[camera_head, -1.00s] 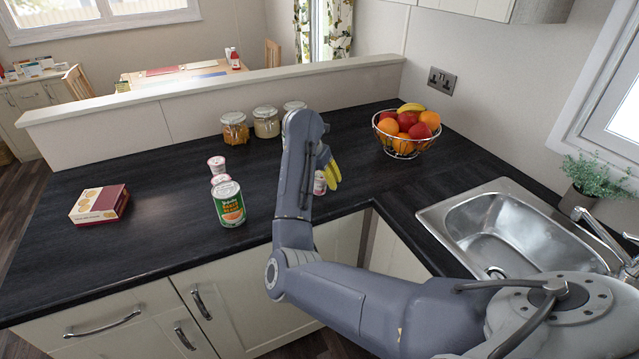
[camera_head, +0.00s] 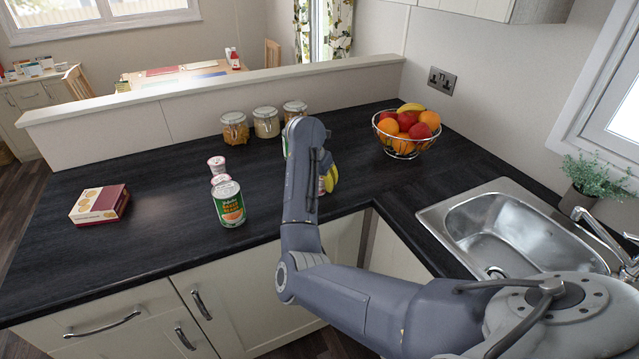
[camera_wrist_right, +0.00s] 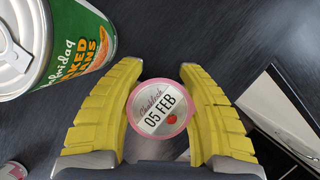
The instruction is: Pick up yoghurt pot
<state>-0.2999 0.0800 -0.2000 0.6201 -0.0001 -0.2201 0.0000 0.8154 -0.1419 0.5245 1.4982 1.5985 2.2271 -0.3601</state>
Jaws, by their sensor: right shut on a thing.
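In the right wrist view, a yoghurt pot (camera_wrist_right: 160,108) with a pink-rimmed white lid marked "05 FEB" sits between the yellow fingers of my right gripper (camera_wrist_right: 162,95). The fingers are shut on its sides. In the head view my forearm hides most of this gripper (camera_head: 330,178), and only a sliver of the pot (camera_head: 321,186) shows beside the fingers. I cannot tell whether the pot still touches the worktop. Two more small pots (camera_head: 217,164) stand behind a green baked beans tin (camera_head: 230,206). My left gripper is not in view.
A green beans tin (camera_wrist_right: 75,45) stands close to my right gripper's left finger in the wrist view. A biscuit box (camera_head: 99,204), glass jars (camera_head: 266,122), a fruit bowl (camera_head: 407,150) and the sink (camera_head: 507,235) stand around.

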